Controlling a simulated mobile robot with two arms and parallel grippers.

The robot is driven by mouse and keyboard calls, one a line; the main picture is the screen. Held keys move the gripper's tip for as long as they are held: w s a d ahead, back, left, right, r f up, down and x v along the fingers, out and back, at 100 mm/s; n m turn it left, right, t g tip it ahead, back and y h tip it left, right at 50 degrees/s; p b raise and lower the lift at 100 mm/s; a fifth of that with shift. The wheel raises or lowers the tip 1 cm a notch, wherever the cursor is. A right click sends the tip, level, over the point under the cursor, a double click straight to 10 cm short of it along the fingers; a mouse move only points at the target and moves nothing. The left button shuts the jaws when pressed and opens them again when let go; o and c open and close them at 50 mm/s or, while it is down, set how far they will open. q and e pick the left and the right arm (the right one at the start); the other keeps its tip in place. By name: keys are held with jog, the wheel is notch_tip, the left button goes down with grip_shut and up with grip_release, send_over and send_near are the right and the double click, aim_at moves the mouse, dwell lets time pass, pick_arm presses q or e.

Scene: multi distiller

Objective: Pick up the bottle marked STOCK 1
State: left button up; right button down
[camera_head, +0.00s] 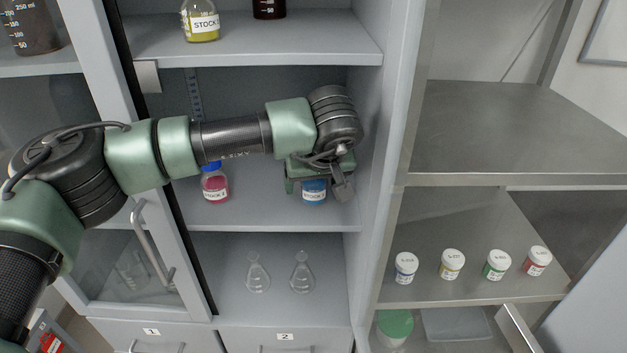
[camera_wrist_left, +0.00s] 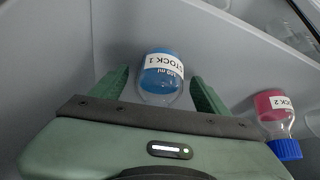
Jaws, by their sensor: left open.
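The STOCK 1 bottle (camera_head: 314,191) holds blue liquid and stands on the cabinet's middle shelf, at the right side. My left gripper (camera_head: 317,178) is at this bottle and hides its upper part in the head view. In the left wrist view the STOCK 1 bottle (camera_wrist_left: 162,84) shows between the two green fingers of the open left gripper (camera_wrist_left: 161,80), with gaps visible on both sides. The label STOCK 1 is readable there. My right gripper is not in view.
A pink bottle with a blue cap, marked STOCK 2 (camera_head: 215,185), stands left on the same shelf. A yellow STOCK bottle (camera_head: 201,22) stands above. Two glass flasks (camera_head: 258,273) stand below. The cabinet's right wall (camera_head: 372,130) is close to my gripper. Several small jars (camera_head: 452,264) stand further right.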

pick_arm(q)
grip_shut()
